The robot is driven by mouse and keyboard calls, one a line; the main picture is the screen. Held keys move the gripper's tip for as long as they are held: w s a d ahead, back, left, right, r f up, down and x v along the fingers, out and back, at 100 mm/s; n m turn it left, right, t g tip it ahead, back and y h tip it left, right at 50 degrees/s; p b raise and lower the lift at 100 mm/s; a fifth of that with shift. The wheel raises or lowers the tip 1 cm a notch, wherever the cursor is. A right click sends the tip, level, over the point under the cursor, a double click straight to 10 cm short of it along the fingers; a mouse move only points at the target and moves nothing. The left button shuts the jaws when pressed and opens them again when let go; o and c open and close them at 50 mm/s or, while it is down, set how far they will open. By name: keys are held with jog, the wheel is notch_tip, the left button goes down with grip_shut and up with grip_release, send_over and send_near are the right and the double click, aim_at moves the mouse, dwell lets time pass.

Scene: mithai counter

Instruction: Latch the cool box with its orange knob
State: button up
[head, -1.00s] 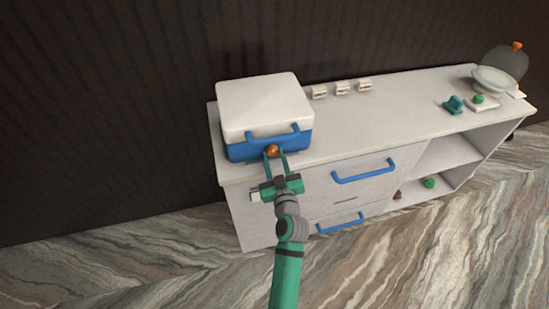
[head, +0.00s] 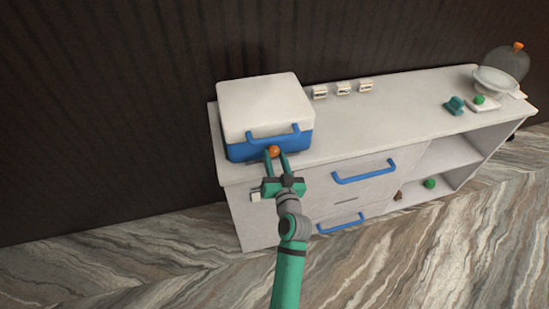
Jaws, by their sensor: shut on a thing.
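The cool box (head: 230,140) has a blue body and a white lid (head: 262,100). It stands on the left end of the counter with its lid down. A blue handle (head: 272,134) runs across its front. The orange knob (head: 274,150) sits at the front of the box, just below the handle. My gripper (head: 275,155) reaches up from below, with its teal fingers on either side of the knob, shut on it. Whether the latch is engaged cannot be told at this size.
The white counter (head: 400,112) is clear in the middle. Several small white cards (head: 343,88) stand along its back edge. A teal object (head: 455,105) and a scale-like stand (head: 495,80) are at the right. Blue drawer handles (head: 363,173) stick out in front.

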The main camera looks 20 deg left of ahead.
jog(key=m, duration=0.6)
jog(key=shift+d, duration=0.15)
jog(key=m, duration=0.5)
jog(key=shift+m+g+y, duration=0.3)
dwell(0.4)
jog(key=o, duration=1.1)
jog(key=shift+c, duration=0.2)
jog(key=v, duration=1)
jog(key=shift+s+d, duration=0.25)
jog(key=shift+s, duration=0.05)
jog(key=shift+f, duration=0.1)
